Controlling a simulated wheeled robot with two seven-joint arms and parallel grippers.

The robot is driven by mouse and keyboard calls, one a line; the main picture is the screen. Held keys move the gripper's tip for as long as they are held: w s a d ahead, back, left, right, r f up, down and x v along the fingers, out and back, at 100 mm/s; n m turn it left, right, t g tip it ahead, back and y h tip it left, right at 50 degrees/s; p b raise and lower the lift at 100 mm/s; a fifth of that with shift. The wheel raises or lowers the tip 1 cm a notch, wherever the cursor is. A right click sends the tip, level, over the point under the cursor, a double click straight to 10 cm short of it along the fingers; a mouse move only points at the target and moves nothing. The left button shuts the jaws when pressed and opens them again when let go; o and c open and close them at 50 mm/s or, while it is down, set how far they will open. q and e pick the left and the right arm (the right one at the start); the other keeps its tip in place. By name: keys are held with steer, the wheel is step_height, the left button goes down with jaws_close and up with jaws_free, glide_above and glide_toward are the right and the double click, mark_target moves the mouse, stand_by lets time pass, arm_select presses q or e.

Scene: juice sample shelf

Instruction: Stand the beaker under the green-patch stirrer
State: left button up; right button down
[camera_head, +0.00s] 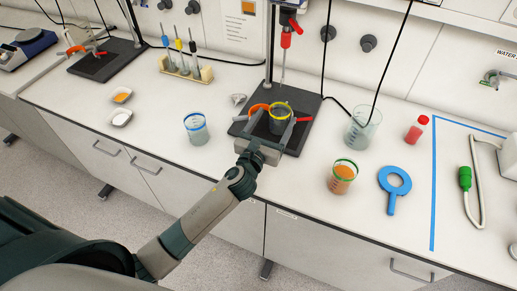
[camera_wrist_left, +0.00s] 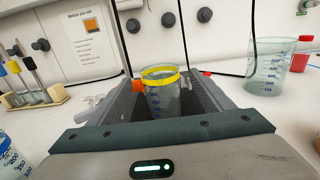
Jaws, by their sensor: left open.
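A clear beaker with a yellow rim band (camera_head: 281,118) stands upright on a black stirrer base (camera_head: 306,131), below a stirrer with a red part (camera_head: 285,39). My left gripper (camera_head: 278,122) is open, with its fingers on either side of this beaker; I cannot tell whether they touch it. In the left wrist view the yellow-banded beaker (camera_wrist_left: 162,100) stands between the fingers. An orange clamp with red handles (camera_head: 258,108) is close to it. I see no green patch on any stirrer. My right gripper is out of view.
A blue-rimmed beaker (camera_head: 196,129), a green-rimmed beaker of orange liquid (camera_head: 342,177) and a large beaker (camera_head: 362,130) stand around the base.

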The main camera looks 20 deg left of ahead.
arm_select(q)
steer(key=s+b, duration=0.2)
steer(key=s, duration=1)
steer(key=shift+s+a+b, duration=0.2)
steer(key=shift+b, duration=0.15)
